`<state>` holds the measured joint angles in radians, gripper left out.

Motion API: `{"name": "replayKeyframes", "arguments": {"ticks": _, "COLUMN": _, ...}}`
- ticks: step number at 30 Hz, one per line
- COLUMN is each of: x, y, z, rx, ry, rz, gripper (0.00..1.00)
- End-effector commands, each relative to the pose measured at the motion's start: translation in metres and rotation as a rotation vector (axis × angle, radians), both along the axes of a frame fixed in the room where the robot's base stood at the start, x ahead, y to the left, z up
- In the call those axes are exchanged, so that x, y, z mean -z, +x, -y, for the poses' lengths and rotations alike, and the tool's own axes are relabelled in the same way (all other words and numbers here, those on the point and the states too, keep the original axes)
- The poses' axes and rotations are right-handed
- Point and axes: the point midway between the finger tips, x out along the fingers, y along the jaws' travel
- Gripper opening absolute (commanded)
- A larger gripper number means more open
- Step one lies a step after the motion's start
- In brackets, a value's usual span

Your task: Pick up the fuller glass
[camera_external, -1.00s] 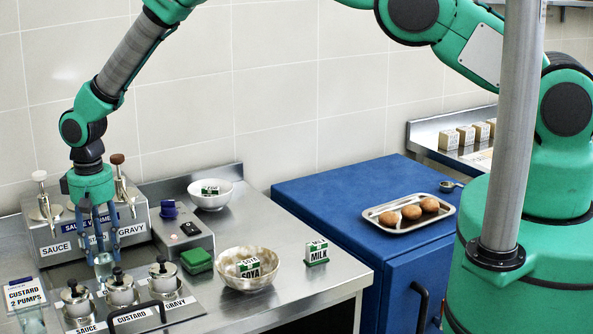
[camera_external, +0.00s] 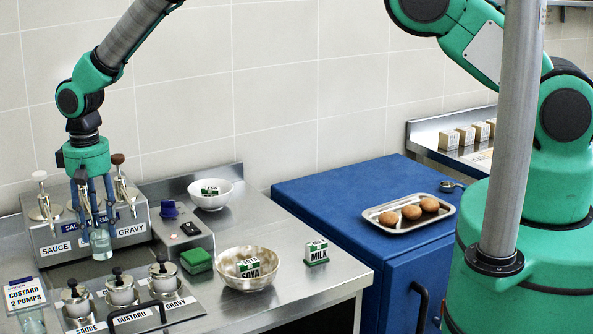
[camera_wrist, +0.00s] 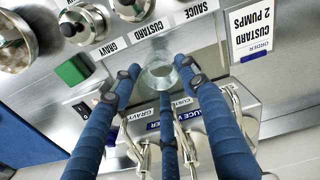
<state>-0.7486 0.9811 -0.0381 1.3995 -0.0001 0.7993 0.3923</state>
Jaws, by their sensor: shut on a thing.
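My gripper (camera_external: 97,226) points down with its blue fingers shut on a small clear glass (camera_external: 101,245). The glass is upright, just in front of the sauce warmer, and seems to be off the counter. In the wrist view the glass (camera_wrist: 161,74) shows its round rim between the fingertips. How full it is cannot be read clearly. A second clear glass (camera_external: 31,319) stands at the lower left, by the order card, partly cut off by the picture edge. Its level is also unclear.
The sauce warmer (camera_external: 62,247) with upright pumps stands right behind the held glass. Several lidded pots (camera_external: 120,292) are close in front. A green sponge (camera_external: 196,260), a soya bowl (camera_external: 248,280) and a milk card (camera_external: 316,253) lie to the right. The order card (camera_external: 24,295) is at left.

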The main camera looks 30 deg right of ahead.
Motion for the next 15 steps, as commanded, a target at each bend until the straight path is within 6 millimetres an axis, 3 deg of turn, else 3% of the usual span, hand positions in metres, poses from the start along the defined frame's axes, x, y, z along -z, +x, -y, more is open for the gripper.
{"name": "replayKeyframes", "arguments": {"ticks": 15, "x": -0.031, "y": 0.001, "z": -0.001, "rx": 0.0, "ry": 0.002, "rz": 0.002, "gripper": 0.09}}
